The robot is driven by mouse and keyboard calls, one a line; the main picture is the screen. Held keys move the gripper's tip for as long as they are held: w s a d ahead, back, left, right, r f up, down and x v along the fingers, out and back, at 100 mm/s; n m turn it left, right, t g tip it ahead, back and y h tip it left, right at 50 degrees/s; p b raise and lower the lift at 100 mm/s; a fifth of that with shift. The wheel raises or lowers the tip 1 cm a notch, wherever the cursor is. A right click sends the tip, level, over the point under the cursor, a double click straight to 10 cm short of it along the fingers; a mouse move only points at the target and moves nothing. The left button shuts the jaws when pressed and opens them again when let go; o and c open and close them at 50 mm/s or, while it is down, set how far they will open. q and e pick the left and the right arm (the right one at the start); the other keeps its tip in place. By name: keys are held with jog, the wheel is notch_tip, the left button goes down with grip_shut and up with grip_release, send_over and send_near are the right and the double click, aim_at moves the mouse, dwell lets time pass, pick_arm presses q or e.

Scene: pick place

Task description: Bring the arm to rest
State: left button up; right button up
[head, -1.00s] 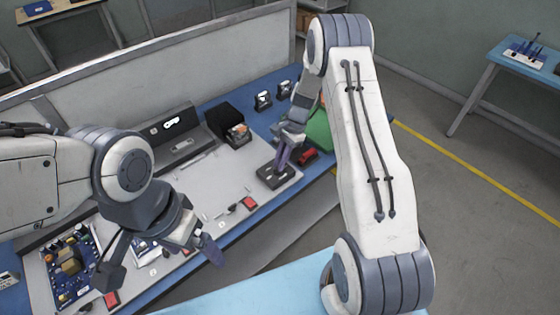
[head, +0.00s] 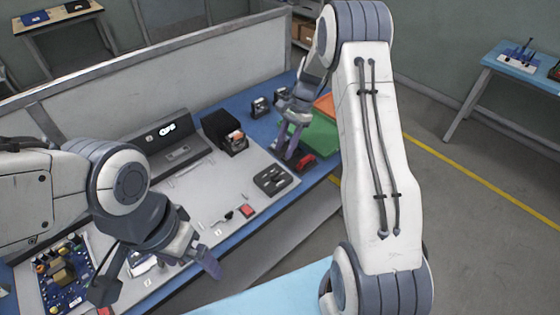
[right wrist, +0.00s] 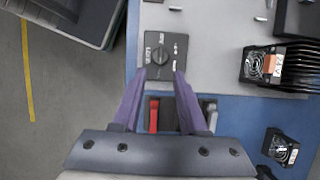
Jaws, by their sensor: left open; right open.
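My right gripper (head: 285,153) is open and empty in the head view, above the blue bench edge and beyond the small black box (head: 272,179) on the grey mat. In the right wrist view my gripper (right wrist: 160,76) has its two purple fingers spread, and the black box (right wrist: 165,45) with a round dial lies beyond the tips, apart from them as far as I can tell. My left gripper (head: 205,258) is open in the head view, over the bench's front edge, with one finger clearly seen. I see nothing held in it.
The grey mat (head: 205,200) carries a blue circuit board (head: 62,275) and small parts. A grey partition (head: 150,80) stands behind. Open floor (head: 450,210) is at right.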

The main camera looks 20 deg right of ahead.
jog(key=shift+v, duration=1.15)
jog(key=s+a+r+n+h, duration=0.1)
jog(key=s+a+r+n, duration=0.45)
jog(key=a, duration=0.35)
jog(key=s+a+r+n+h, duration=0.2)
jog(key=s+a+r+n, duration=0.25)
jog(key=s+a, duration=0.3)
jog(key=s+a+n, duration=0.2)
jog(key=s+n, duration=0.3)
jog(key=s, duration=0.4)
jog(key=s+a+n+t, duration=0.1)
jog(key=s+a+n, duration=0.1)
jog(key=s+n, duration=0.4)
jog(key=s, duration=0.3)
jog(key=shift+r+n, duration=0.3)
jog(key=shift+r, duration=0.05)
